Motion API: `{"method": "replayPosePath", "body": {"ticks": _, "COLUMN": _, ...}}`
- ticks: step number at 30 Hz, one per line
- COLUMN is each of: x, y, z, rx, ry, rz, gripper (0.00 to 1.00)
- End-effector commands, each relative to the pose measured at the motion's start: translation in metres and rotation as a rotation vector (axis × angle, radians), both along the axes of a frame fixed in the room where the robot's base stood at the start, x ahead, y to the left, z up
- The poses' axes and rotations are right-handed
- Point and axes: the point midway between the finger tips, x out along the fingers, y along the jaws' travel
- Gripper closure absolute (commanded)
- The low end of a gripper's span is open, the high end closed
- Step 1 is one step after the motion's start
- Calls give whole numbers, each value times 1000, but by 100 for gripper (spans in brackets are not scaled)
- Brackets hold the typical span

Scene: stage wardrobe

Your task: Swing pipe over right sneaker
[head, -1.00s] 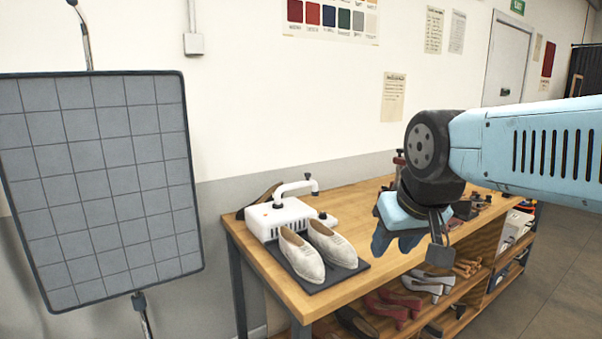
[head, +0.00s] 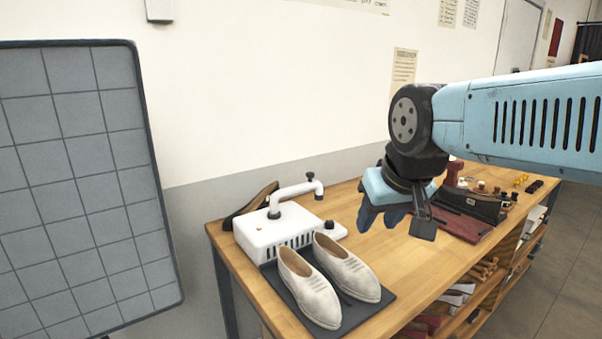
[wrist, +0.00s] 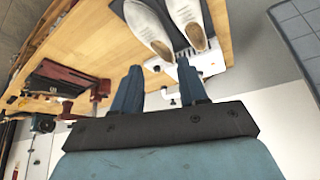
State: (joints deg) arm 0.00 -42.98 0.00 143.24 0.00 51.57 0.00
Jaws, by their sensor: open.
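The white pipe (head: 296,189) is a bent tube on top of a white machine box (head: 290,229), with a dark nozzle at its right end. The nozzle end sits behind the shoes. The right sneaker (head: 347,268), off-white, stands beside the left sneaker (head: 308,288) on a dark mat (head: 378,296) in front of the box. My gripper (head: 380,217) is open and empty, to the right of the pipe and above the table. In the wrist view my two blue fingers (wrist: 158,88) are apart, with the sneakers (wrist: 172,25) beyond them. The pipe is hard to make out there.
The wooden table (head: 428,262) has free room right of the mat. A dark tool rack (head: 467,207) and small items stand farther right. A brown shoe (head: 250,206) lies behind the box. A grey gridded panel (head: 80,190) stands at the left.

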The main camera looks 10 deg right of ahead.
Motion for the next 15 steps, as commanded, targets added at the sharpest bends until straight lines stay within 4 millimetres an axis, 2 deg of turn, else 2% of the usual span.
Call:
{"method": "replayPosePath", "body": {"ticks": 6, "x": 0, "y": 0, "z": 0, "rx": 0, "ry": 0, "rz": 0, "gripper": 57}}
{"method": "replayPosePath", "body": {"ticks": 9, "x": 1, "y": 0, "z": 0, "rx": 5, "ry": 4, "rz": -4, "gripper": 48}}
{"method": "replayPosePath", "body": {"ticks": 15, "x": 13, "y": 10, "z": -7, "rx": 114, "ry": 81, "rz": -73, "gripper": 48}}
